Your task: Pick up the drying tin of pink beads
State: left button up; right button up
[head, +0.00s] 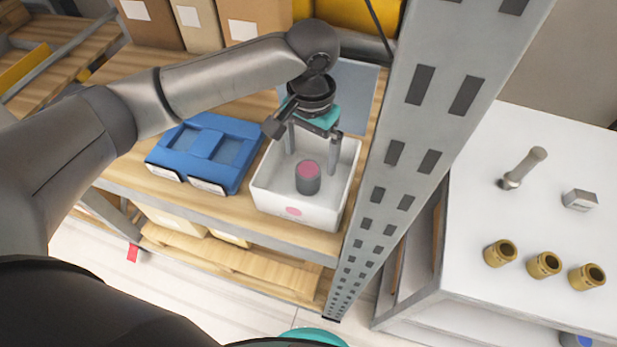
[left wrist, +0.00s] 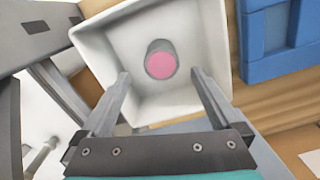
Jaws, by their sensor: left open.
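The tin (head: 308,177) is a dark grey cylinder with a pink top. It stands upright inside a white bin (head: 262,183) that has a pink mark on its front wall, on the wooden shelf. The tin also shows in the left wrist view (left wrist: 160,60), near the middle of the bin floor. My left gripper (head: 314,150) is open, pointing down into the bin from above and behind the tin. In the left wrist view its fingertips (left wrist: 160,75) lie on either side of the tin, apart from it. My right gripper is not in view.
A blue container (head: 207,152) sits left of the bin. A perforated grey post (head: 400,150) rises close to the bin's right. Cardboard boxes (head: 255,20) stand behind. A white table at right holds a grey cylinder part (head: 522,168) and gold cups (head: 544,264).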

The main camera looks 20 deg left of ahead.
aim_at(308, 168)
pick_arm(q)
jog(key=shift+f, duration=1.15)
jog(key=f+b, duration=0.1)
jog(key=f, duration=0.4)
jog(key=shift+s+a+b, duration=0.1)
jog(key=shift+a+b, duration=0.1)
jog(key=shift+b, duration=0.2)
jog(key=shift+r, duration=0.1)
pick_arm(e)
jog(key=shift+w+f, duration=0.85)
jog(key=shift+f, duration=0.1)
pick_arm(q)
jog(key=shift+c, duration=0.2)
jog(key=c, duration=1.5)
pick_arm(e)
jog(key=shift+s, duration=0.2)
